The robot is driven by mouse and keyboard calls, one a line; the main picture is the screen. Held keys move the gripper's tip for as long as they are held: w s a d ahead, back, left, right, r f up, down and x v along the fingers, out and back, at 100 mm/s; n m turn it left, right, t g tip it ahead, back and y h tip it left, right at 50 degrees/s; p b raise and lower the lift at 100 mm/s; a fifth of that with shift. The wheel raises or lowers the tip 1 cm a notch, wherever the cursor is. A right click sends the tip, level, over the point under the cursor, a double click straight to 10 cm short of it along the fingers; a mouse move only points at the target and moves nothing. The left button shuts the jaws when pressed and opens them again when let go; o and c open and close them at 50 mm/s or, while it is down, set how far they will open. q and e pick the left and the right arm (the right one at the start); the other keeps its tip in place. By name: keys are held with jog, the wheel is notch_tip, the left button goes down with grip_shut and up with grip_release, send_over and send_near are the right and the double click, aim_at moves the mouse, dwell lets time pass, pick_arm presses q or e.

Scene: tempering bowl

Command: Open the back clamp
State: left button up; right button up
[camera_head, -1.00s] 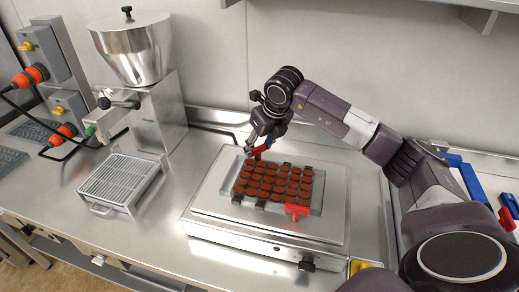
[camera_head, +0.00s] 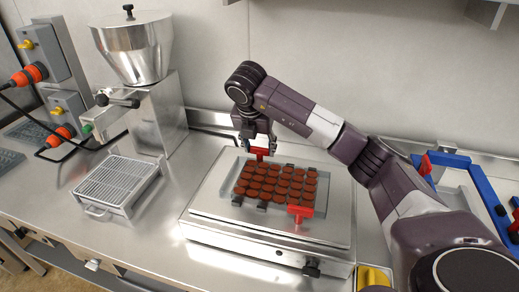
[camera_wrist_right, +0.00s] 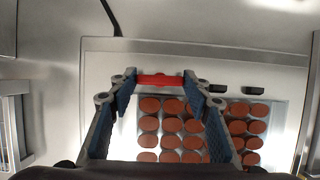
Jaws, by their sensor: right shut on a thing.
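The back clamp (camera_head: 259,152) has a red handle at the back edge of the mould tray, and it also shows in the wrist view (camera_wrist_right: 160,80). My right gripper (camera_head: 257,146) comes down on it from above. Its two blue-padded fingers (camera_wrist_right: 157,82) are shut on the ends of the red bar, one at each side. The clamp's lower part is hidden by the gripper. The front clamp (camera_head: 300,211), also red, stands at the front edge of the tray (camera_head: 318,192). Rows of brown chocolate rounds (camera_head: 270,182) fill the tray. My left gripper is in no view.
The tray lies on a flat steel machine (camera_head: 340,228) with a knob (camera_head: 311,268) at its front. A wire rack (camera_head: 117,184) and a hopper machine (camera_head: 133,55) stand to the left. A blue-framed tray (camera_head: 440,162) lies to the right, partly behind my arm.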

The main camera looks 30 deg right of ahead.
jog(key=shift+w+m, duration=0.1)
jog(key=shift+m, duration=0.4)
jog(key=o, duration=1.2)
jog(key=shift+c, duration=0.2)
jog(key=v, duration=1.2)
jog(key=shift+a, duration=0.15)
jog(key=shift+w, duration=0.1)
